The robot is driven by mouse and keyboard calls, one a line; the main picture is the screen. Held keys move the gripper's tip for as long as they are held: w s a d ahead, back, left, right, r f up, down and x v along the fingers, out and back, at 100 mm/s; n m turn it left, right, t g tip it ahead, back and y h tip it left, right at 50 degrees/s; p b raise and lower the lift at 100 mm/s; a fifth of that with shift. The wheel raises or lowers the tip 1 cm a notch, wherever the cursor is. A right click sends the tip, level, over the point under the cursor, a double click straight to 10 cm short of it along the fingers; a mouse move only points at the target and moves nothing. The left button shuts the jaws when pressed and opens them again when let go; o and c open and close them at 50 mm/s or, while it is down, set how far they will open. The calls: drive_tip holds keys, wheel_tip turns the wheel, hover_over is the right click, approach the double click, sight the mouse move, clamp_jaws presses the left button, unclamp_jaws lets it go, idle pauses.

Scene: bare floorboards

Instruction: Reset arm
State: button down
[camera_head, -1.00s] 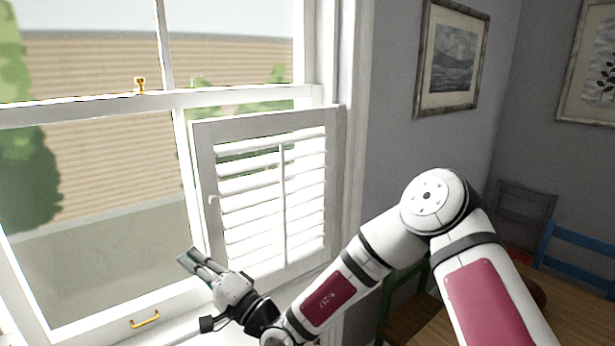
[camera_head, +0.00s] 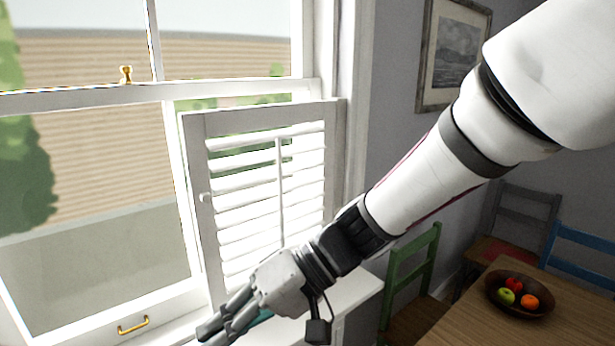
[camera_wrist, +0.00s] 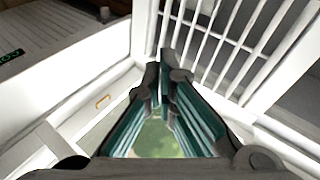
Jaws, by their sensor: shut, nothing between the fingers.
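My gripper (camera_head: 222,328) is at the lower middle of the head view, in front of the window sill and the lower part of the white louvred shutter (camera_head: 268,190). Its fingers are together and hold nothing. In the wrist view my gripper (camera_wrist: 160,75) shows its dark fingers with teal inner sides meeting at the tips. My arm reaches down to it from the upper right. I cannot tell how far the fingertips are from the shutter or sill.
The sash window has a brass handle (camera_head: 134,325) low down and a brass latch (camera_head: 126,75) on its middle rail. At right are a wooden table (camera_head: 470,325) with a fruit bowl (camera_head: 495,300), a green chair (camera_head: 392,285) and a blue chair (camera_head: 580,245). A framed picture (camera_head: 455,55) hangs on the wall.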

drive_tip(key=s+d+r+m+t+h+b, duration=0.1)
drive_tip(key=d+m+t+h, duration=0.2)
drive_tip(key=d, duration=1.2)
drive_tip(key=s+d+r+m+t+h+b, duration=0.1)
drive_tip(key=d+m+t+h, duration=0.3)
drive_tip(key=d, duration=1.1)
drive_tip(key=r+t+h, duration=0.1)
drive_tip(key=t+h, duration=0.1)
drive_tip(key=h, duration=0.2)
drive_tip(key=shift+d+b, duration=0.15)
drive_tip(key=shift+b, duration=0.25)
